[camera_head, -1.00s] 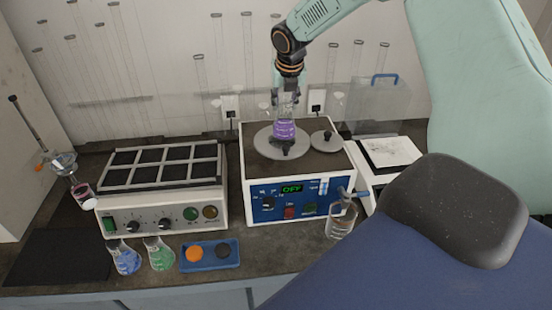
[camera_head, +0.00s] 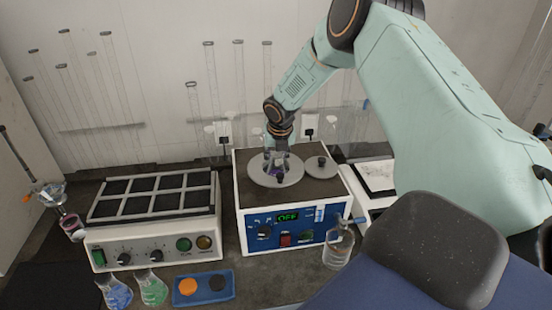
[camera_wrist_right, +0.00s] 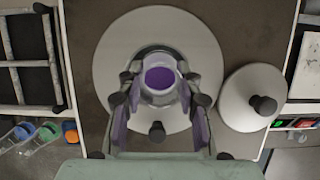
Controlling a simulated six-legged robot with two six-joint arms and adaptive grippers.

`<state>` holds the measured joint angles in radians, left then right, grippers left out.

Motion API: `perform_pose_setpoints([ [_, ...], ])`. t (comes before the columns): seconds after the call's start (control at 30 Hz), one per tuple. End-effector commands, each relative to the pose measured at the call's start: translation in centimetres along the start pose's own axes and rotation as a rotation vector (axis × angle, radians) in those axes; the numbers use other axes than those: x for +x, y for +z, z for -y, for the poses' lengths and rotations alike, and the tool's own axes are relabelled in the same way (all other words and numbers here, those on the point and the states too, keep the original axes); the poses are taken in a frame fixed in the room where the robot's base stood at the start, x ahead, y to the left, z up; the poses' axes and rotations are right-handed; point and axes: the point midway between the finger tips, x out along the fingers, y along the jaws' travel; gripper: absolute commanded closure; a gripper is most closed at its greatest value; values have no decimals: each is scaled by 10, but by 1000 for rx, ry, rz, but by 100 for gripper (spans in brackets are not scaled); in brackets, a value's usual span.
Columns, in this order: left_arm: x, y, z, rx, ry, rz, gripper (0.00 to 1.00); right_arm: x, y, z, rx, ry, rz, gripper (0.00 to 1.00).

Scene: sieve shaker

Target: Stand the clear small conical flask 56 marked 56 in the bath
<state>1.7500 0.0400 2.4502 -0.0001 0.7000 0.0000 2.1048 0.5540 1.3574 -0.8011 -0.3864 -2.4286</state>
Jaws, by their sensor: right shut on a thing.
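A clear conical flask with purple liquid (camera_wrist_right: 160,78) is held between the fingers of my right gripper (camera_head: 277,160). No number can be read on it. In the wrist view the fingers lie on both sides of its neck, and I look down into its mouth. The flask is over the round opening of the bath (camera_head: 290,237), the white box with a blue front panel reading OFF. A pale ring plate (camera_wrist_right: 112,65) surrounds the opening. The flask's base is hidden, so I cannot tell whether it touches anything. My left gripper is out of view.
A round lid with a black knob (camera_head: 321,168) lies right of the ring. A shaker with a framed top (camera_head: 150,195) stands left. In front are a blue flask (camera_head: 116,294), a green flask (camera_head: 152,290), a blue tray (camera_head: 203,289) and a clear bottle (camera_head: 338,252).

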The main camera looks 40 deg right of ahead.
Motion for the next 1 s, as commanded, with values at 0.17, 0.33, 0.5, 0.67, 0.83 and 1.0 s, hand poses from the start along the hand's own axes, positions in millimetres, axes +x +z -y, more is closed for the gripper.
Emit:
perform_pose_setpoints([
  [0.17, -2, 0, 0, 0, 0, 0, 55, 13, -3, -1, -1, 0, 3, 100],
  [0.33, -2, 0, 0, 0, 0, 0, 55, 13, -3, -1, 1, 1, 4, 100],
  [0.5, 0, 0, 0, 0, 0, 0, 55, 16, -4, -1, 0, 1, 3, 100],
  [0.67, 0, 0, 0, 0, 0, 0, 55, 16, -5, -1, 0, 0, 2, 57],
  [0.83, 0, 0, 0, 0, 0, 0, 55, 16, -4, -1, 0, 0, 2, 43],
  [1.0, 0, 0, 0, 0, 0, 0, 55, 16, -4, -1, 0, 0, 2, 43],
])
